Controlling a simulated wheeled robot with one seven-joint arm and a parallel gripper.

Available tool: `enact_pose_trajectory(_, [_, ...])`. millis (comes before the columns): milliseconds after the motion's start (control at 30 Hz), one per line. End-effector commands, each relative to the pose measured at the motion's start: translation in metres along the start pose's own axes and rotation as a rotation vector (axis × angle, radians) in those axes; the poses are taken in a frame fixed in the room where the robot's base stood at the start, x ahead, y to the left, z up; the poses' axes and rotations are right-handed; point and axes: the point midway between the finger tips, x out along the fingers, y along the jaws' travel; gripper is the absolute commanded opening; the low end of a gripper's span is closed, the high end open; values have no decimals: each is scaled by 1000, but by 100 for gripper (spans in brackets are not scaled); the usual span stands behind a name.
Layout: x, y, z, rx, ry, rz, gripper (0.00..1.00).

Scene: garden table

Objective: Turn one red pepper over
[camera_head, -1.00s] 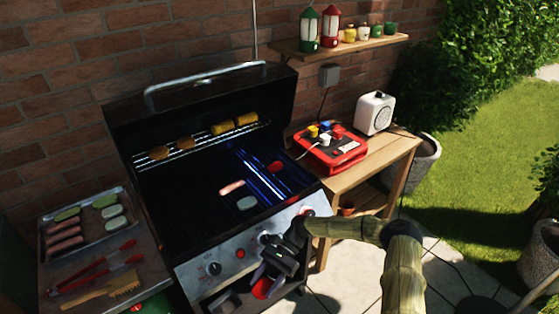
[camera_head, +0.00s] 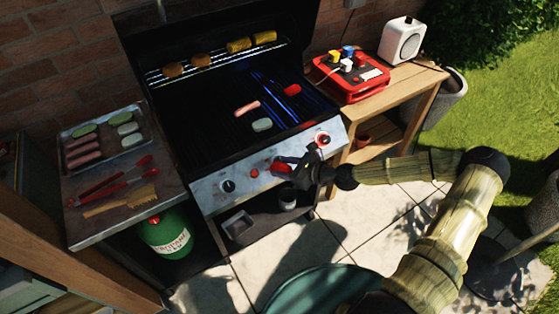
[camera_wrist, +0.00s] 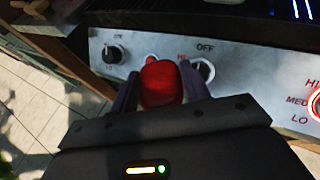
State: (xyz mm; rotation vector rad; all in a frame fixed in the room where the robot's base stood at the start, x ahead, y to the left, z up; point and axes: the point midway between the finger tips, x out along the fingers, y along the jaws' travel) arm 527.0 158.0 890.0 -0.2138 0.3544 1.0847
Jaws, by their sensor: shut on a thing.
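A red pepper piece (camera_wrist: 160,83) is held between the two fingers of my gripper (camera_wrist: 158,90) in the wrist view. In the head view it shows as a red patch (camera_head: 280,168) at the tips of my gripper (camera_head: 284,167), in front of the grill's control panel. Another red pepper piece (camera_head: 292,90) lies on the right part of the grill grate (camera_head: 205,128), beside the blue-lit strips. The held piece's underside is hidden.
A sausage (camera_head: 247,108) and a pale round slice (camera_head: 262,125) lie on the grate. Browned patties and corn sit on the upper rack (camera_head: 208,66). The control panel (camera_head: 210,198) carries knobs. A tray (camera_head: 68,133) and red tongs (camera_head: 110,183) lie on the left shelf.

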Motion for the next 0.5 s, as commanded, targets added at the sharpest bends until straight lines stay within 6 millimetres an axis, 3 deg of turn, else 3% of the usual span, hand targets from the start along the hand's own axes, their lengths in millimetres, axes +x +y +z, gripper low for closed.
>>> enact_pose_trajectory(267, [-27,-41,10,127,4,-326,25])
enact_pose_trajectory(500, [-79,-94,16,292,0,-728,25])
